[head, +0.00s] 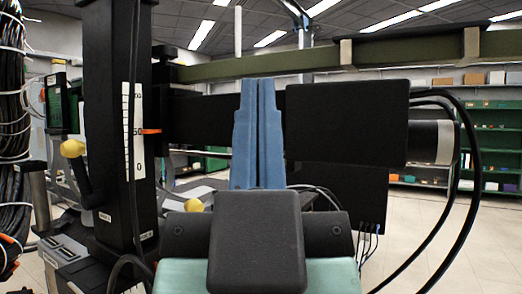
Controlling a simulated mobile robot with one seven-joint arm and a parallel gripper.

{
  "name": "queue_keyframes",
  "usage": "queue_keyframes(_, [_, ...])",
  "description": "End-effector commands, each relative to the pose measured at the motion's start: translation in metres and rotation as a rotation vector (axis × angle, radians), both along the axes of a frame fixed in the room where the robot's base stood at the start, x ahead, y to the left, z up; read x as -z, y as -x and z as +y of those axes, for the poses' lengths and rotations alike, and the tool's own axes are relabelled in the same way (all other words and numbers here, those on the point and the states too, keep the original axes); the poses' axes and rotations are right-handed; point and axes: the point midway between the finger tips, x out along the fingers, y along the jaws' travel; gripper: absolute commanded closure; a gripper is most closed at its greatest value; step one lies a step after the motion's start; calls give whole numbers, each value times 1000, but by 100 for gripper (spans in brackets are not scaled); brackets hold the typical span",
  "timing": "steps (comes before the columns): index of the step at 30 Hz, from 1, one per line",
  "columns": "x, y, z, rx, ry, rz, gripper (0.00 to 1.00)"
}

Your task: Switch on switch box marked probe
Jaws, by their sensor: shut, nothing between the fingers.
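My gripper (259,84) is in the middle of the head view. Its two blue fingers point up and lie side by side, shut with nothing between them. They stand in front of a dark horizontal bar of the machine. I cannot make out a switch box marked probe; no such label is readable in this view. A large black box (347,122) is just right of the fingers, but I see no switch on it. Part of the machine behind is hidden by my gripper and arm.
A black column (108,130) with a white scale (138,135) and orange pointer stands left. A handle with a yellow knob (73,148) and a green-faced device (58,108) are further left. Thick cables (465,190) loop at the right. Green shelves (498,150) stand behind.

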Motion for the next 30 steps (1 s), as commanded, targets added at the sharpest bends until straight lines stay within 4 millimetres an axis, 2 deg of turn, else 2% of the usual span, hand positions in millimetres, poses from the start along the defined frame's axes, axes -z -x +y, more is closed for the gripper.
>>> queue_keyframes(1, [-36, 0, 0, 0, 0, 0, 100])
queue_keyframes(6, [-93, 0, 0, -1, 0, 0, 100])
queue_keyframes(10, [-124, 0, 0, -1, 0, 0, 100])
queue_keyframes(14, [-136, 0, 0, -1, 0, 0, 100])
queue_keyframes(30, [-133, 0, 0, -1, 0, 1, 100])
